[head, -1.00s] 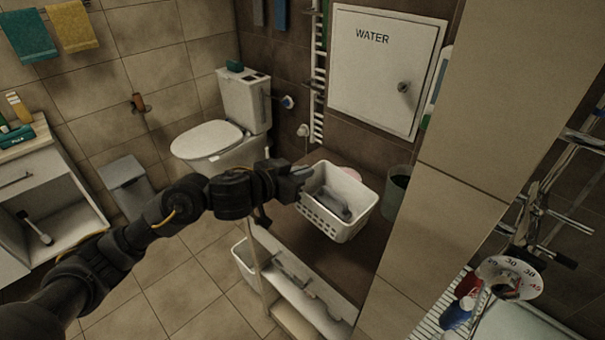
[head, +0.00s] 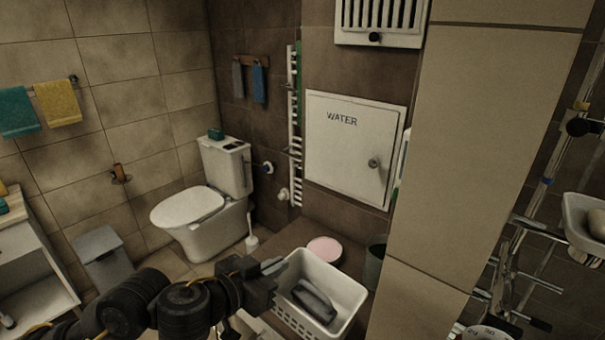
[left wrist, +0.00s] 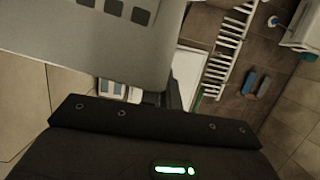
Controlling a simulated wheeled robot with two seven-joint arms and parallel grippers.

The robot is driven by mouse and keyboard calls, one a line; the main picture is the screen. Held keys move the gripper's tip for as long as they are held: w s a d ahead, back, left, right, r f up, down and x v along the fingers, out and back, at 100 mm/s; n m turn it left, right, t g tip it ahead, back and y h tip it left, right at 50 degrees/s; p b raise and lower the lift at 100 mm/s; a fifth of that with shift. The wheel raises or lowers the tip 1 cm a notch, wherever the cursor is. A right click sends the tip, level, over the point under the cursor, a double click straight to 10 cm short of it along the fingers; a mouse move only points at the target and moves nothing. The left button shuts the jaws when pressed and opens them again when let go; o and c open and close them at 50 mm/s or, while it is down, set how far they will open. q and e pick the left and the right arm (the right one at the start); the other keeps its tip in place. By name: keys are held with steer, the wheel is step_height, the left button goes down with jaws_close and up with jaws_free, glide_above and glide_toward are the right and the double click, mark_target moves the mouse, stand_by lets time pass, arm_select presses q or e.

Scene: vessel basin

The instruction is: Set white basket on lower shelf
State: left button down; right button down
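The white basket (head: 345,310) is at the bottom centre of the head view, with perforated sides and a dark grey object (head: 314,301) inside. My left gripper (head: 272,276) is at the basket's left rim and appears shut on it; the fingertips are partly hidden. In the left wrist view the basket's wall (left wrist: 90,40), with square holes, fills the upper left close to the gripper. The basket's underside is hidden, so its height over the brown counter is unclear. The lower shelf cannot be made out clearly now. My right gripper is out of view.
A pink round item (head: 325,250) and a dark cup (head: 375,267) stand on the brown counter behind the basket. A tiled wall (head: 470,150) stands close on the right. The toilet (head: 205,220) and a grey bin (head: 103,258) are to the left.

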arm_select(q)
steer(key=shift+w+r+n+t+y, duration=1.2)
steer(key=shift+w+r+n+y, duration=1.8)
steer(key=shift+r, duration=1.7)
steer(key=a+f+n+y, duration=0.1)
steer(key=a+f+y, duration=0.1)
steer(key=a, duration=1.1)
steer(key=shift+a+f, duration=0.2)
steer(key=shift+f, duration=0.4)
steer(key=shift+w, duration=0.1)
